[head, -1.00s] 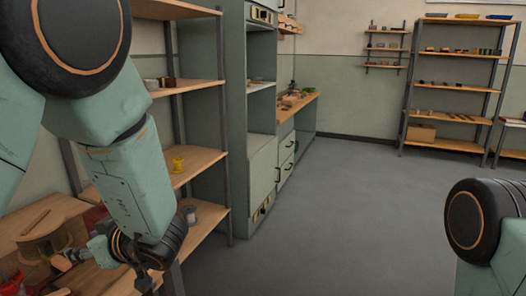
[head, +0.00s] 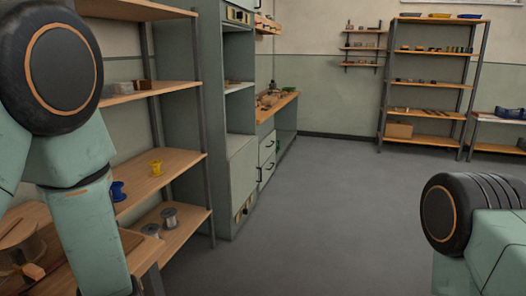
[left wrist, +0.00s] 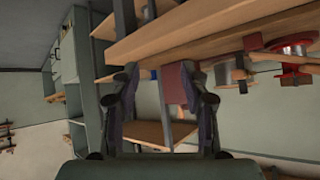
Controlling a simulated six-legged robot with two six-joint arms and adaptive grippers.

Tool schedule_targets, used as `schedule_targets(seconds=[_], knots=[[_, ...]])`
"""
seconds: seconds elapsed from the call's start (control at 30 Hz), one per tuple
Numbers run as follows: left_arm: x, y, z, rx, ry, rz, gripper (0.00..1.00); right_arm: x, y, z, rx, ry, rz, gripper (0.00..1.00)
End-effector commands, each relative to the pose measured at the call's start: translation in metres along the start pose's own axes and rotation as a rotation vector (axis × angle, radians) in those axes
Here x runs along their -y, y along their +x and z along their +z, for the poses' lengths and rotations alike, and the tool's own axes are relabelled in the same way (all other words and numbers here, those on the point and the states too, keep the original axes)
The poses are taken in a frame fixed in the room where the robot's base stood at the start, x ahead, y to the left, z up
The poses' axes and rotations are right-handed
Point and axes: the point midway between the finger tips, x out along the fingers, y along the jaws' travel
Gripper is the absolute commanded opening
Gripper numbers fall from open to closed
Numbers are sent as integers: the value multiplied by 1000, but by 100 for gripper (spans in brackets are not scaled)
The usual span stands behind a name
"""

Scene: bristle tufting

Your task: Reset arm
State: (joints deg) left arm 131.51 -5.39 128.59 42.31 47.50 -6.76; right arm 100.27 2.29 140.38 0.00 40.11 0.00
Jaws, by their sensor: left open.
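My left arm comes in from the left in the head view and reaches down past the bottom edge, so its gripper is out of that picture. In the left wrist view my left gripper (left wrist: 158,70) is open, its two dark fingers apart with nothing held between them. A wooden board edge and a dark red block (left wrist: 174,86) show beyond the fingers; I cannot tell how far off they are. Only part of my right arm shows at the right edge of the head view, and its gripper is out of sight.
Shelves at left hold a yellow spool (head: 156,167), a blue spool (head: 118,191) and grey spools (head: 169,217). A red spool (left wrist: 291,68) shows in the wrist view. A tall cabinet (head: 242,160) stands beyond; the grey floor (head: 320,220) is clear.

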Motion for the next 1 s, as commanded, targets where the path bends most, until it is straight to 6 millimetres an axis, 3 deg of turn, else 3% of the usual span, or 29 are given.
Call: schedule_targets(seconds=[0.03, 0.17, 0.3, 0.4, 0.5, 0.6, 0.7, 0.93, 1.0], knots=[[-1, 0, 34, 74, 62, 44, 45, 0, 0, 0, 0, 0, 0, 40], [-3, -10, 117, 265, 212, 171, 45, 0, 0, 0, 0, 0, 0, 40], [9, -38, 204, 479, 344, 286, 45, 0, 0, 0, 0, 0, 0, 40], [25, -64, 259, 622, 416, 350, 45, 0, 0, 0, 0, 0, 0, 40], [43, -87, 301, 737, 457, 381, 45, 0, 0, 0, 0, 0, 0, 40], [60, -100, 328, 811, 461, 366, 45, 0, 0, 0, 0, 0, 0, 40], [68, -106, 340, 844, 463, 356, 45, 0, 0, 0, 0, 0, 0, 40], [70, -107, 344, 853, 465, 352, 45, 0, 0, 0, 0, 0, 0, 40], [70, -107, 344, 852, 465, 352, 40, 0, 0, 0, 0, 0, 0, 40]])
